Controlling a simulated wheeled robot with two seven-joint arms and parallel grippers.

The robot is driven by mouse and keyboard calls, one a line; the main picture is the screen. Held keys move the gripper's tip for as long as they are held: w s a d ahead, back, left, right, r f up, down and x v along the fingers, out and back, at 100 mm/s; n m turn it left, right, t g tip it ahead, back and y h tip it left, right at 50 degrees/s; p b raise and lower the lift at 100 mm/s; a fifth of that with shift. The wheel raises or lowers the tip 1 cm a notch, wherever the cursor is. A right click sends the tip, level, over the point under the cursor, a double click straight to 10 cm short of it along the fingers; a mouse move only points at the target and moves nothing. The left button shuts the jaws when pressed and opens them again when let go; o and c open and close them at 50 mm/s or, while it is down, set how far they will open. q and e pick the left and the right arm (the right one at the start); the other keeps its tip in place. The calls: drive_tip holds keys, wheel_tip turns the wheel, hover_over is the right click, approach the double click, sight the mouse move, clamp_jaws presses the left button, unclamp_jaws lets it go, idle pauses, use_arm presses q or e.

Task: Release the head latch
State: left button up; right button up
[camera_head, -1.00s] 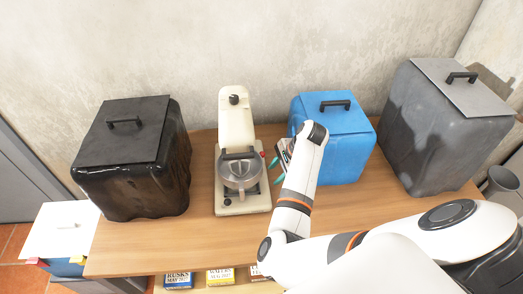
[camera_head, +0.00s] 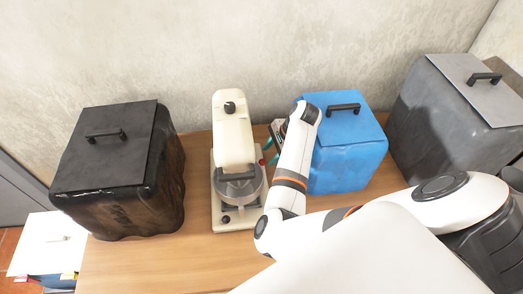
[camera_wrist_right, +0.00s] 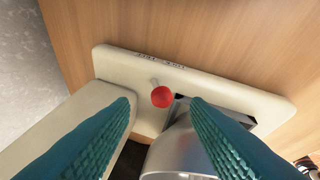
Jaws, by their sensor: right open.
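A cream stand mixer (camera_head: 233,135) with a black knob on top and a black bar at its front stands on the wooden table. Its metal bowl (camera_head: 240,190) is partly covered by the head; it also shows in the right wrist view (camera_wrist_right: 182,150). The latch has a red ball (camera_head: 263,162) on a short stem at the mixer's right side. My right gripper (camera_head: 268,151) is open beside it, with teal fingers. In the right wrist view the red ball (camera_wrist_right: 162,97) appears between the fingertips, apart from both; depth is hard to tell. My left gripper is out of view.
A black lidded bin (camera_head: 118,170) stands left of the mixer. A blue lidded bin (camera_head: 347,155) is close behind my right forearm, and a grey bin (camera_head: 450,115) is farther right. The wooden table (camera_head: 150,262) is clear at front left.

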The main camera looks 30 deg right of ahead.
sight(264, 161)
drive_tip(key=x, duration=0.6)
drive_tip(key=shift+a+f, duration=0.15)
drive_tip(key=shift+f, duration=0.1)
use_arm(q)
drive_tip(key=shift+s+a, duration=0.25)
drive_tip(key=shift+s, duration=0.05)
